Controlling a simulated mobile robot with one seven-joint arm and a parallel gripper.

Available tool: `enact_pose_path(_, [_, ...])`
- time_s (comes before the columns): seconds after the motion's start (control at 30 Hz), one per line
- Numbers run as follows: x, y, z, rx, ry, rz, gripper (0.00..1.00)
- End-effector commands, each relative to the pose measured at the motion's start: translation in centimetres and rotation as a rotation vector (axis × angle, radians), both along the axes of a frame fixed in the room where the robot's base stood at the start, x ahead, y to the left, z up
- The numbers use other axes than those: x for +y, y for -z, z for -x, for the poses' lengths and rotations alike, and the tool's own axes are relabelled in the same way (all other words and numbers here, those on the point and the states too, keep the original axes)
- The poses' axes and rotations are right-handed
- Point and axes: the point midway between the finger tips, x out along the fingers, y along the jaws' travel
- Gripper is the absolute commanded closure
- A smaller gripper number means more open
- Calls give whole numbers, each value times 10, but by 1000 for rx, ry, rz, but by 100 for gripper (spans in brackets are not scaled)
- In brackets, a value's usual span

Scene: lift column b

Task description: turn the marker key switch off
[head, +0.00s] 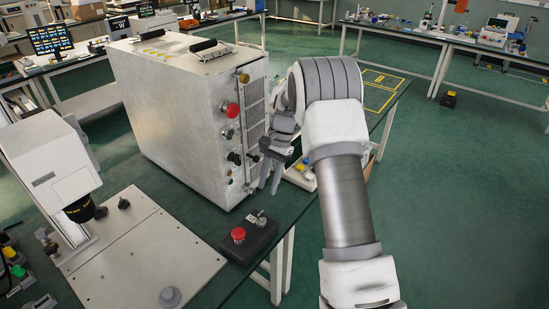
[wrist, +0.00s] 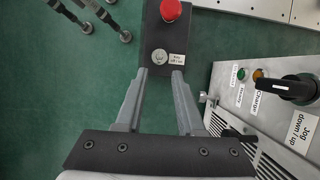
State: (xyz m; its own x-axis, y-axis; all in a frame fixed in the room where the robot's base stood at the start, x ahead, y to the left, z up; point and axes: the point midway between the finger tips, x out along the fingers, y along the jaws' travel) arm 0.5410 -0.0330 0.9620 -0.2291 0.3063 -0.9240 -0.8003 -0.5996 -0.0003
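A key switch (head: 261,219) with a round metal face sits on a small dark control box (head: 262,238) at the table edge, beside a red mushroom button (head: 238,234). In the wrist view the key switch (wrist: 160,57) lies just beyond my fingertips, with a small white label (wrist: 177,59) next to it. Its exact turn position is too small to read. My gripper (wrist: 162,74) is open and empty, its two fingers apart. In the head view my gripper (head: 269,186) hangs beside the large metal cabinet, above and behind the control box, fingers pointing down.
The large metal cabinet (head: 170,110) has a red button (head: 231,110) and black knobs on its panel, close to my gripper. A black knob labelled "Jog down / up" (wrist: 292,87) is at right in the wrist view. A white machine (head: 45,165) stands on a pale plate at left.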

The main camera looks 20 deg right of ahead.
Motion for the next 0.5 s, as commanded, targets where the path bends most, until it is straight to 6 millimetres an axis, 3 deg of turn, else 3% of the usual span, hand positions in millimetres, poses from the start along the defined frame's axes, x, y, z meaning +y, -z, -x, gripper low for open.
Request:
enact_pose_path(0.2, [-16, -47, -12, -4, -1, 1, 62])
enact_pose_path(0.5, [-26, -76, -19, 0, 0, 1, 62])
